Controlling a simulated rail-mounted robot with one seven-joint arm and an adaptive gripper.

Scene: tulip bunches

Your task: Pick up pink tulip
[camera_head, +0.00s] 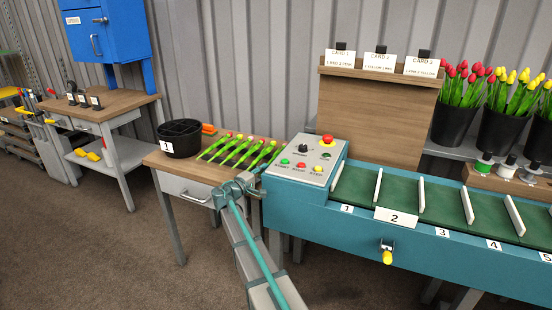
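Several tulips with green stems lie side by side on the small wooden table (176,166). Their small heads point to the back, some pink-red and some yellow; one pink-red tulip (228,135) lies at the left of the row. My arm reaches in from the bottom of the view, and my gripper (246,181) is at the table's front right, close to the stem ends. It is seen from behind and is small, so its fingers and any contact with a stem cannot be made out.
A black divided bucket (180,138) marked 1 stands left of the tulips, with an orange object (209,129) behind it. The control box (308,161) and teal conveyor (330,190) with numbered slots are close on the right. Black buckets of red and yellow tulips (455,122) stand at back right.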

